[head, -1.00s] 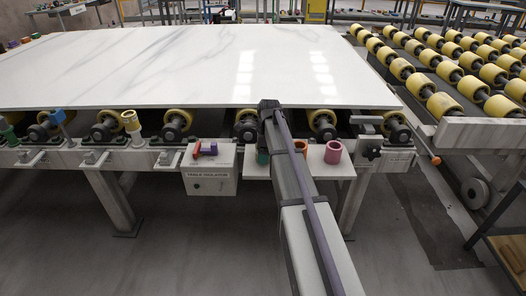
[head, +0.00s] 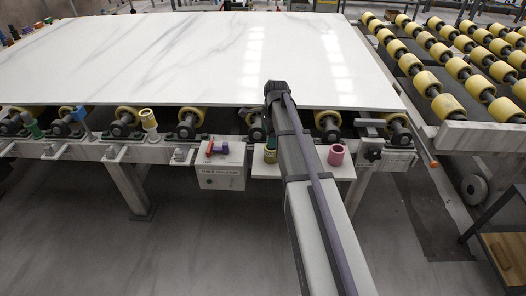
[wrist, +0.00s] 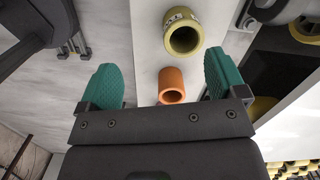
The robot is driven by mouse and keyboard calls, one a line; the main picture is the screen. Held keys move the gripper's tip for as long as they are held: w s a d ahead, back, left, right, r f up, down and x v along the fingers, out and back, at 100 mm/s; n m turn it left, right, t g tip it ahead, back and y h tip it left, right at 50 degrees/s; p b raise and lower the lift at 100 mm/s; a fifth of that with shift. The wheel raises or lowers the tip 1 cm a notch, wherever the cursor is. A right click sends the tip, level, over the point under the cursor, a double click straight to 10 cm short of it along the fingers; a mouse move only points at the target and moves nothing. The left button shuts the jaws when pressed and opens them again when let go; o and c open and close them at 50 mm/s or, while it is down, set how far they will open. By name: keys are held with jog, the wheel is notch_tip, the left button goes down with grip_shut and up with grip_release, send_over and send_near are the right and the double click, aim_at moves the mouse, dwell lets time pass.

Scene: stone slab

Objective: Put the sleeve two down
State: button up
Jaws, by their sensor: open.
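An olive-yellow sleeve (wrist: 182,36) with a marked pale band stands on the white shelf (wrist: 146,62), open end toward the wrist camera. It also shows beside my arm in the head view (head: 270,156). An orange sleeve (wrist: 172,88) stands near it on the shelf and is hidden by my arm in the head view. My gripper (wrist: 162,72) has its two green fingers wide apart, with nothing held. The olive-yellow sleeve lies just past the fingertips, apart from both. I cannot read a number on either sleeve.
A pink sleeve (head: 336,155) stands on the shelf's right part. Another yellow sleeve (head: 149,122) sits tilted on the left rail. The isolator box (head: 221,168) is left of the shelf. The large marble slab (head: 180,60) lies on rollers behind.

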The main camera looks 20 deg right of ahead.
jog(key=s+a+n+h, duration=0.1)
jog(key=s+a+n, duration=1.6)
jog(key=s+n, duration=0.3)
jog(key=shift+s+a, duration=0.2)
jog(key=shift+s, duration=0.75)
notch_tip(320, 180, up, 6)
jog(key=p, duration=0.6)
jog(key=shift+r, duration=0.15)
